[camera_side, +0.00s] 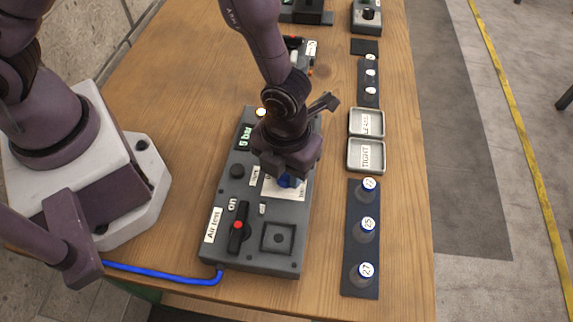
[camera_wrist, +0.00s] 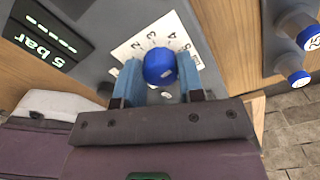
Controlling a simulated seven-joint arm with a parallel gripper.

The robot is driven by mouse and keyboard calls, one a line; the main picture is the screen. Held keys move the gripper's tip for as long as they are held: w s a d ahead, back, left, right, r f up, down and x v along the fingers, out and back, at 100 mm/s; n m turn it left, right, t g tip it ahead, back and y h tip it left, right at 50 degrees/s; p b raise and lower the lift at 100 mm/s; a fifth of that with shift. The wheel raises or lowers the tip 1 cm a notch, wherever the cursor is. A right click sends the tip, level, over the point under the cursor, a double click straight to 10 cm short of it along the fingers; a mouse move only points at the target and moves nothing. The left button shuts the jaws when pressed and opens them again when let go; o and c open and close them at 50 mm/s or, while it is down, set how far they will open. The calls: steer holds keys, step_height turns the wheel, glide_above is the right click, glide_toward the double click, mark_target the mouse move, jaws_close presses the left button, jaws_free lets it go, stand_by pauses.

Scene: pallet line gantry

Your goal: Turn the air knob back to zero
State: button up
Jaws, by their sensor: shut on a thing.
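The blue air knob (camera_side: 288,182) sits on the grey air test box (camera_side: 232,258), on a white dial plate (camera_wrist: 137,48) marked with numbers. In the wrist view the round knob (camera_wrist: 160,66) is between the two light blue fingers of my gripper (camera_wrist: 160,80). My gripper is shut on it from above, one finger on each side. The box's display (camera_wrist: 44,38) reads 5 bar in green. I cannot tell which number the knob points at, and part of the dial is hidden by the gripper.
A black on/off switch with a red dot (camera_side: 238,227) is on the box. To the right stand two trays marked LEAKS (camera_side: 367,122) and TIGHT (camera_side: 366,155), and a dark rack (camera_side: 362,246) with blue-capped bottles. A blue hose (camera_side: 160,273) leaves the box's front.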

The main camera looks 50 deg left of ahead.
steer(key=n, duration=0.4)
steer(key=shift+n, duration=0.3)
steer(key=n, duration=0.4)
steer(key=shift+s+n, duration=0.1)
steer(key=shift+n, duration=0.2)
steer(key=n, duration=0.9)
steer(key=shift+s, duration=0.1)
steer(key=n, duration=0.3)
steer(key=shift+n, duration=0.3)
steer(key=n, duration=0.8)
steer(key=shift+d+n, duration=0.1)
steer(key=shift+n, duration=1.8)
